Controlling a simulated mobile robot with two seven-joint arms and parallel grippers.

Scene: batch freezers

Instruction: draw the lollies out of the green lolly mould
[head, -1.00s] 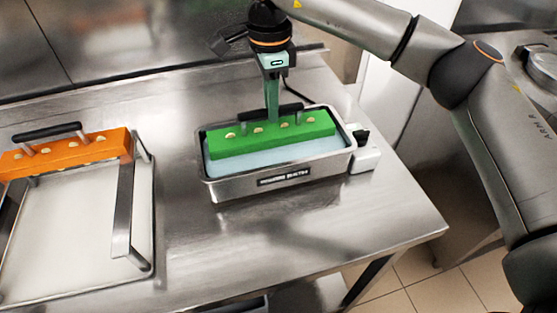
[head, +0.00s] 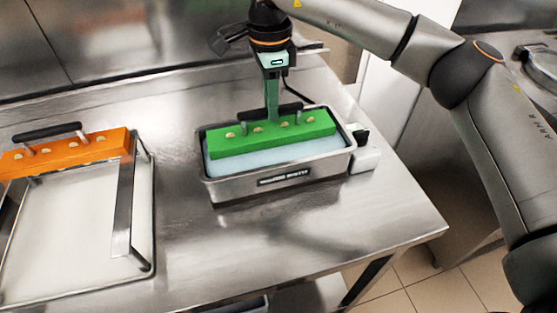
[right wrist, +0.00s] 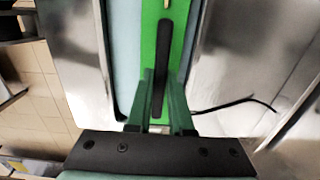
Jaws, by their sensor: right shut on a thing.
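The green lolly mould (head: 240,147) sits in a metal bath of pale blue liquid (head: 285,167), with several pale stick ends showing in its top. A black bar handle stands on posts along the mould's top. My right gripper (head: 272,112) comes down from above and is shut on this handle. In the right wrist view the fingers (right wrist: 162,110) close on the black handle (right wrist: 161,70), with the green mould (right wrist: 148,45) beneath. The lollies inside the mould are hidden. My left gripper is not in view.
An orange mould (head: 85,150) with a black handle rests on a metal frame over a tray (head: 75,225) at the left. The bath (head: 228,190) has a white unit (head: 364,158) at its right end. The steel bench (head: 345,225) is clear in front.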

